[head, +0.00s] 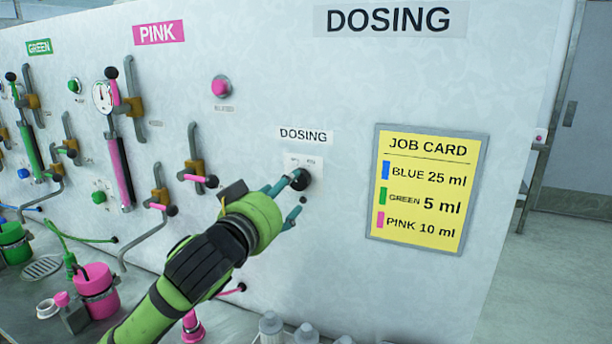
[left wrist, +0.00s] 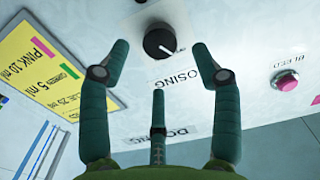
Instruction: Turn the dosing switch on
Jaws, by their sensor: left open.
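The dosing switch is a round black knob (head: 304,181) on a white plate, below the small DOSING label (head: 303,135) on the panel. It also shows in the left wrist view as a black knob (left wrist: 158,42) with a short white pointer line. My left gripper (head: 292,195) is open and empty, in front of the panel at the knob. One fingertip overlaps the knob in the head view. In the left wrist view my spread fingers (left wrist: 163,62) frame the space just short of the knob; I cannot tell if any finger touches it. My right gripper is not in view.
A yellow job card (head: 427,190) hangs right of the knob. A pink bleed button (head: 221,87) sits up and left. Levers and a pink gauge tube (head: 120,172) line the panel's left. A pink pot (head: 96,290) stands on the bench. Panel space around the knob is clear.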

